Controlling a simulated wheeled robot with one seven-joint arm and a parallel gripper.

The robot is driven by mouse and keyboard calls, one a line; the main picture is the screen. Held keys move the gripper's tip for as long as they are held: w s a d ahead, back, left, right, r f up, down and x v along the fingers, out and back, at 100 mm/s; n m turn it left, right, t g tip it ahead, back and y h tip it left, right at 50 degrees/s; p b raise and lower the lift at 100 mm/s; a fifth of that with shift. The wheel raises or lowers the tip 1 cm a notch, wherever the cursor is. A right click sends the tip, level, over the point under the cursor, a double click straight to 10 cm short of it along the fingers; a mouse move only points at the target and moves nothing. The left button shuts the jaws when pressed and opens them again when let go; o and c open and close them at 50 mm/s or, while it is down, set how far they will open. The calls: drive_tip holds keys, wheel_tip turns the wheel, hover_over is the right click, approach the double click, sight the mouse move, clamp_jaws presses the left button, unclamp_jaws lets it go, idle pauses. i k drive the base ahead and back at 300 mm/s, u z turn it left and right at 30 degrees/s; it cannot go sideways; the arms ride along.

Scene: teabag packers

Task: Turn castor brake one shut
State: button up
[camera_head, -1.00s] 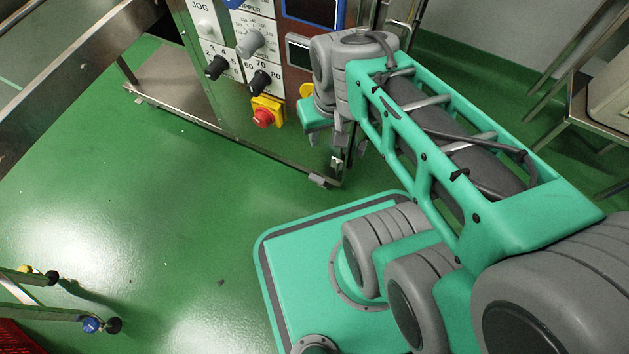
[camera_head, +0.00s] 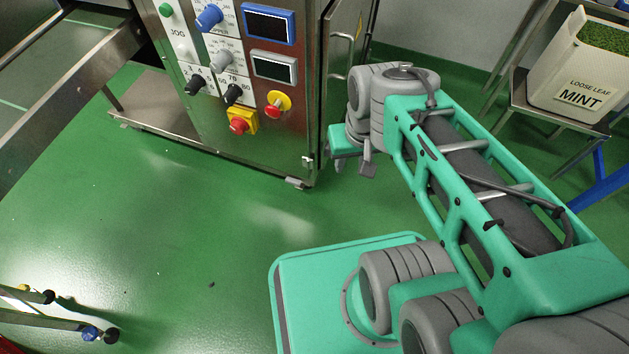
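Two castors show at the lower left on the ends of metal frame bars: one has a yellow part (camera_head: 24,288) beside a black wheel, the other a blue part (camera_head: 90,333) beside a black wheel. I cannot tell which carries brake one, or how either brake is set. My gripper (camera_head: 357,166) hangs at the end of my arm, right of the machine cabinet's lower corner and far from both castors. It is small and partly hidden by my wrist, so its opening is unclear. I see nothing in it.
The machine cabinet (camera_head: 285,130) with knobs, screens and red buttons stands at the back, its door (camera_head: 345,60) on the right. A mint bin (camera_head: 570,75) stands on a metal stand at the upper right. Green floor (camera_head: 170,220) between my base and the castors is clear.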

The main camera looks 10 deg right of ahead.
sight(292, 181)
drive_tip(key=z, duration=1.3)
drive_tip(key=k, duration=1.1)
drive_tip(key=u, duration=2.05)
drive_tip(key=i, duration=0.6)
drive_tip(key=z, duration=0.05)
